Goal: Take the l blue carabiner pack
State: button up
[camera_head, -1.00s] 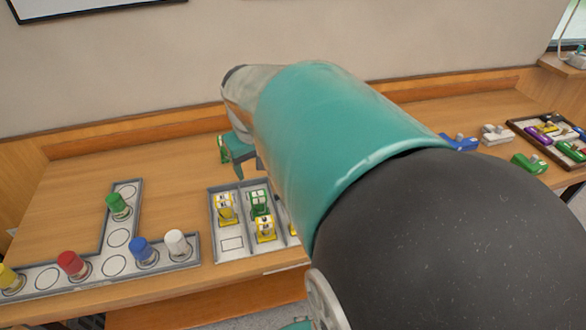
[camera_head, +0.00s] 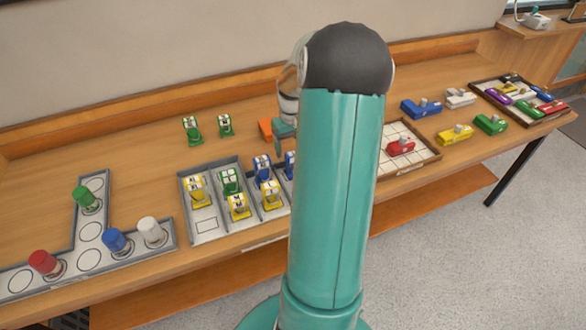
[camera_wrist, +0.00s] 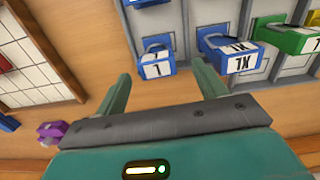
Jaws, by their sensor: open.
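A blue carabiner pack (camera_wrist: 157,66) with a white label bearing a single letter that looks like an L lies in the wrist view, between and just ahead of my fingertips. In the head view the blue pack (camera_head: 290,165) at the arm's edge appears to be the same one, mostly hidden by my arm. My gripper (camera_wrist: 160,72) is open and empty, its two teal fingers on either side of the pack's line. A second blue pack (camera_wrist: 230,55), marked XL, sits to its right in the wrist view.
The grey compartment tray (camera_head: 205,226) also holds yellow and green packs. Two green packs (camera_head: 192,129) stand behind the tray. An orange item (camera_head: 265,130) is by my gripper.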

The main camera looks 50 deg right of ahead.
aim_at(293, 162)
jog(key=f, duration=0.7)
jog(key=shift+d+f, duration=0.2)
jog(key=shift+f, duration=0.1)
jog(key=c, duration=1.1)
jog(key=shift+r, duration=0.1)
jog(key=shift+c, duration=0.2)
